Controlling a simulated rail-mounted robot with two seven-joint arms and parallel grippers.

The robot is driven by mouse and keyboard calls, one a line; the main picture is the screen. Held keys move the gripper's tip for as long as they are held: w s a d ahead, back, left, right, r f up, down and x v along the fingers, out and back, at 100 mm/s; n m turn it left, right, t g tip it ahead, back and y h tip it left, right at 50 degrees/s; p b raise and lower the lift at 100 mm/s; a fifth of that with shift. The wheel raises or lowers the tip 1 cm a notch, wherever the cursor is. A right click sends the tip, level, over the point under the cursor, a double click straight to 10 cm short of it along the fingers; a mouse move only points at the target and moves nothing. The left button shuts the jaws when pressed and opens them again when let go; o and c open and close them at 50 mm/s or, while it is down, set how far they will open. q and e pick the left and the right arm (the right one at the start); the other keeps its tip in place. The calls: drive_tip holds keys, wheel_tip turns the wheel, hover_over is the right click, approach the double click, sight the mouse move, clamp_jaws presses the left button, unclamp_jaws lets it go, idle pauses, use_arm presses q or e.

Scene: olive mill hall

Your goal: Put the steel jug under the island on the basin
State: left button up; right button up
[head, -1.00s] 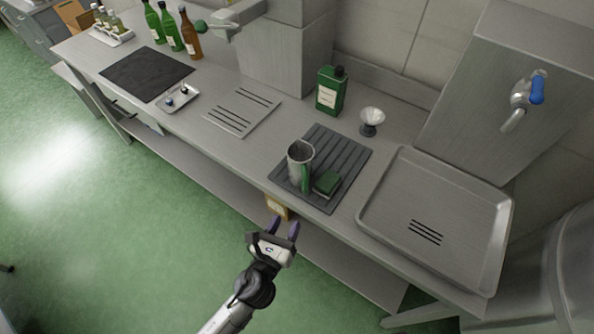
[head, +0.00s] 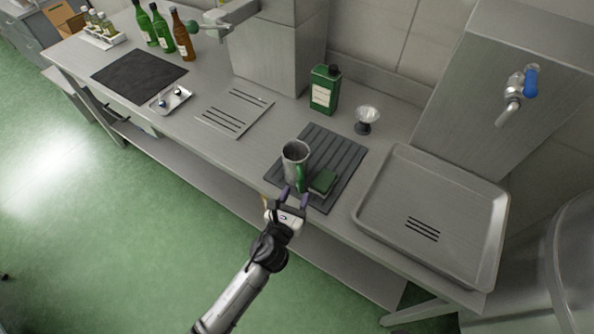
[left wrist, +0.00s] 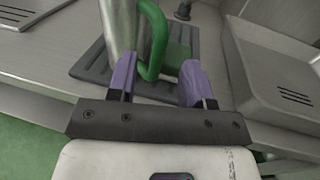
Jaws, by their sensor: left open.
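The steel jug (head: 293,157) has a green handle and stands upright on a dark ribbed mat (head: 336,150) on the counter. In the left wrist view the jug (left wrist: 119,25) is cut off at the top, and its green handle (left wrist: 157,42) faces me. My left gripper (head: 295,195) is open at the counter's front edge, just in front of the jug. In the left wrist view its two purple fingers (left wrist: 157,68) are on either side of the lower handle, with nothing clasped. The basin (head: 376,208) is a shallow steel tray at right with dark slots. My right gripper is out of view.
A green sponge (head: 323,182) lies on the mat right beside the jug. A green canister (head: 325,90) and a small metal cup on a stand (head: 367,118) stand behind. A blue-handled tap (head: 518,92) is above the basin. A lower shelf (head: 325,258) runs beneath the counter.

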sight(300, 185)
use_arm(q)
drive_tip(key=shift+b+x, duration=0.3)
drive_tip(key=shift+x, duration=2.2)
drive_tip(key=shift+c, duration=0.4)
clamp_jaws()
